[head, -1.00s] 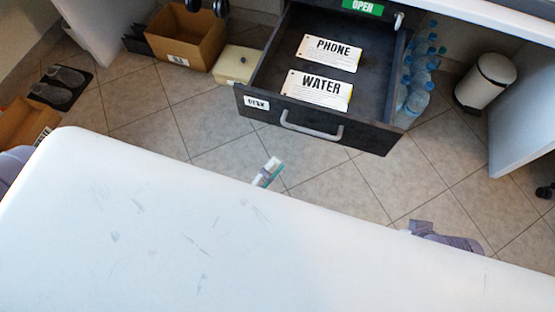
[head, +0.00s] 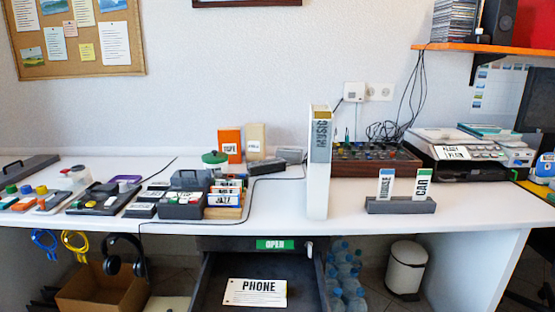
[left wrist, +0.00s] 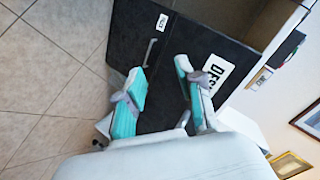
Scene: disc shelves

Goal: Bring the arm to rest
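My left gripper (left wrist: 160,68) shows in the left wrist view with its two teal fingers spread apart. Nothing sits between them. They are in front of a dark cabinet front (left wrist: 125,45) with a thin handle; whether they touch it I cannot tell. A partly covered white label (left wrist: 217,74) is beyond the right finger. Neither of my grippers is in the head view, and my right gripper is in no current view.
In the head view a drawer (head: 206,285) under the white desk (head: 270,213) is open, with a PHONE card (head: 255,292) in it. A tall white object (head: 318,185) stands on the desk. Several water bottles (head: 345,275) and a white bin (head: 405,268) stand below.

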